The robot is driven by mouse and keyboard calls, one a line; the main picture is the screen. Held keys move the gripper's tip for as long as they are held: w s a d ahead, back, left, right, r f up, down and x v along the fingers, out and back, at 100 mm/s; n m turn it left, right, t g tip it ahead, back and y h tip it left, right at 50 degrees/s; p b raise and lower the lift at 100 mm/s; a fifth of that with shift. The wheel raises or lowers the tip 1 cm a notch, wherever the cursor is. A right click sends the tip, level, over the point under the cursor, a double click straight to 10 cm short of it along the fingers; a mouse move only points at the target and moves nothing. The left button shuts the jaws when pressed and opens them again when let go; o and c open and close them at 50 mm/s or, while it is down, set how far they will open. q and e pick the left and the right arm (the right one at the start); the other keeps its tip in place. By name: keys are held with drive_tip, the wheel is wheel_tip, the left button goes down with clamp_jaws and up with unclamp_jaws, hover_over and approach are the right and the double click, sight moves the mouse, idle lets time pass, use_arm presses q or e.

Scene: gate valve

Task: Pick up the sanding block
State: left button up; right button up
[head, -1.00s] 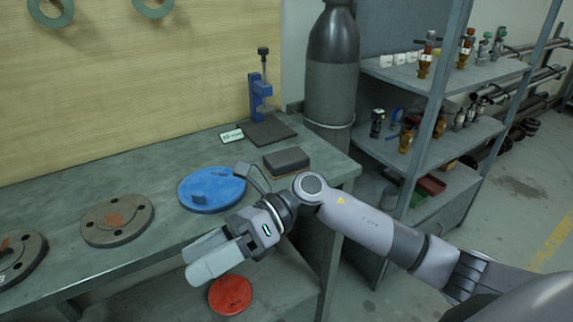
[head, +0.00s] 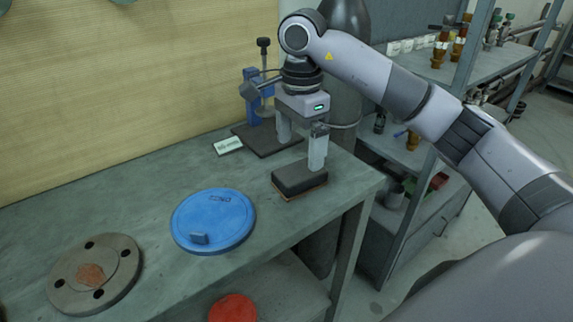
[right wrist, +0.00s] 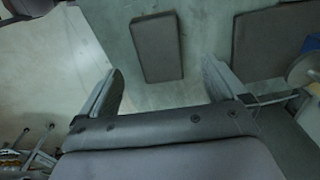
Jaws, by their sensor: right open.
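The sanding block (head: 299,181) is a dark grey rectangular block with a thin brown lower edge. It lies flat on the workbench near its right end. In the right wrist view the block (right wrist: 157,47) lies ahead of the fingertips and between their lines, with bench showing around it. My right gripper (head: 300,155) points down at the block from above, its jaws apart and empty. The near finger overlaps the block in the head view, so contact there cannot be told. In the right wrist view the open fingers (right wrist: 160,85) show nothing between them. My left gripper is not in view.
A dark plate (head: 262,146) with a blue clamp-like stand (head: 256,95) is behind the block. A white label (head: 228,146), a blue disc (head: 214,222) and a round flange (head: 95,272) lie on the workbench (head: 140,195). A shelf rack (head: 455,100) stands to the right.

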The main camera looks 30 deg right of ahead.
sight(300, 170)
drive_tip(key=shift+s+f, duration=0.15)
drive_tip(key=shift+f, duration=0.75)
drive_tip(key=shift+d+f, duration=0.1)
drive_tip(key=shift+f, duration=2.5)
drive_tip(key=c, duration=1.1)
